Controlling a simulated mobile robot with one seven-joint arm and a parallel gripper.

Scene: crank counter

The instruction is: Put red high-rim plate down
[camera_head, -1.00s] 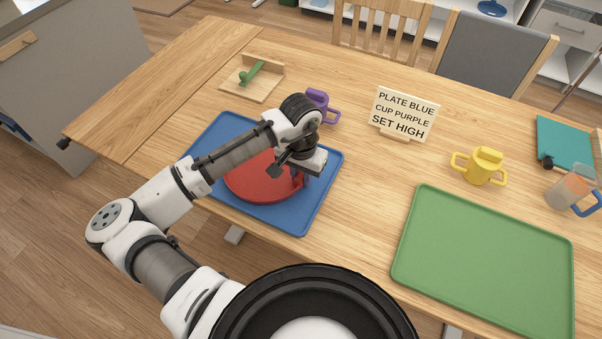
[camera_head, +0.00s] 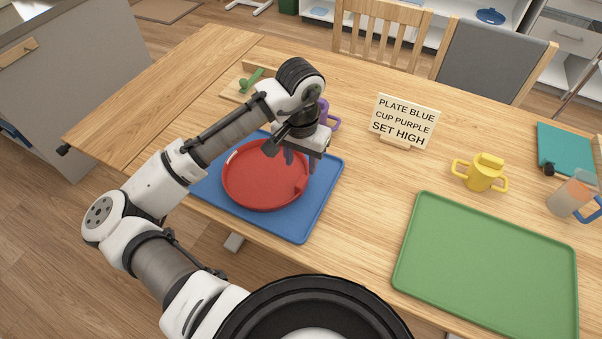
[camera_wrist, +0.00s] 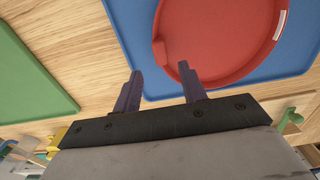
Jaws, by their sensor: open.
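The red high-rim plate (camera_head: 262,178) lies flat on the blue tray (camera_head: 318,205) at the table's left front. It also shows in the wrist view (camera_wrist: 220,38), with the blue tray (camera_wrist: 130,18) around it. My gripper (camera_head: 288,156) is above the plate's far right rim, open and empty. In the wrist view my gripper's two fingers (camera_wrist: 162,88) are spread apart, and no plate rim is between them. The arm hides part of the tray's far edge.
A sign (camera_head: 404,121) reads "PLATE BLUE, CUP PURPLE, SET HIGH". A purple cup (camera_head: 327,120) stands partly hidden behind my gripper. A yellow cup (camera_head: 481,172) stands behind an empty green tray (camera_head: 490,260). A wooden stand with a green lever (camera_head: 250,80) is at back left.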

